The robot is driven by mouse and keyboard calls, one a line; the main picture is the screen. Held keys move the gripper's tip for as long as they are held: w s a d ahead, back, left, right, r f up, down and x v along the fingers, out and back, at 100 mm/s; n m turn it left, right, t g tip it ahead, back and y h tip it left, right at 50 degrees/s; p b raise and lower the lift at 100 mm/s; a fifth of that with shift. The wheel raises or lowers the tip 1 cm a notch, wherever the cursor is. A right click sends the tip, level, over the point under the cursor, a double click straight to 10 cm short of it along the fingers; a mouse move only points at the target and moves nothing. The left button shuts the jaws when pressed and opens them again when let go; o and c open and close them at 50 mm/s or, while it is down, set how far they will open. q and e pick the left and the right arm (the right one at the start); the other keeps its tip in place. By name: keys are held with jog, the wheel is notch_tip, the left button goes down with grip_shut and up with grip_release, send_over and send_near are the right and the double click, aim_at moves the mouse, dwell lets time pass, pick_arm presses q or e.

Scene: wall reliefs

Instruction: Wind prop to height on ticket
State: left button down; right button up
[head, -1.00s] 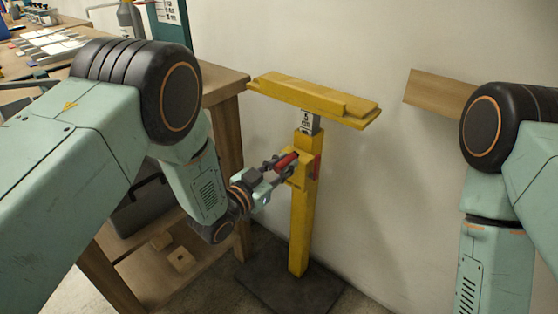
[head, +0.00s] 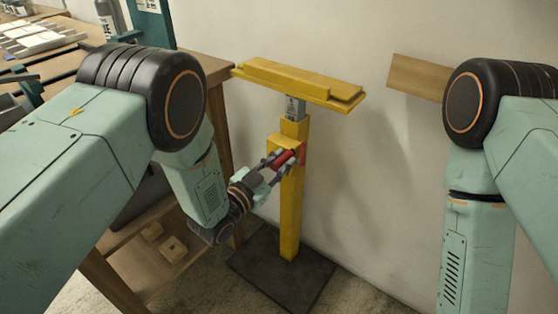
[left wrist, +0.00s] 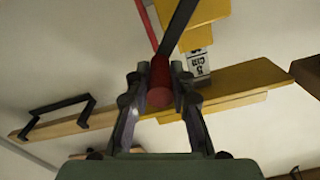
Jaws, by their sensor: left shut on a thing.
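The yellow prop (head: 290,205) stands upright on a dark base plate (head: 283,268) near the wall. Its wide yellow head board (head: 300,82) sits on a grey inner post (head: 295,107) with a printed scale label. In the left wrist view the label (left wrist: 197,65) reads "5 cm" in part. My left gripper (head: 278,166) is shut on the red crank handle (head: 285,157) at the prop's side; the handle (left wrist: 159,85) also shows between the fingers in the left wrist view. My right gripper is out of view. I cannot make out a ticket.
A wooden workbench (head: 190,65) stands at the left, with trays and bottles on top and small wood blocks (head: 173,249) on its lower shelf. A wooden board (head: 418,77) juts from the wall at the right. Floor right of the base is clear.

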pick_arm(q)
jog(key=shift+s+d+f, duration=0.1)
jog(key=shift+s+f, duration=0.1)
jog(key=shift+f, duration=0.1)
jog(key=c, duration=1.5)
grip_release()
jog(key=o, duration=0.3)
jog(key=shift+w+r, duration=0.15)
jog(key=shift+o, duration=0.2)
jog(key=v, duration=1.2)
jog(key=shift+c, duration=0.2)
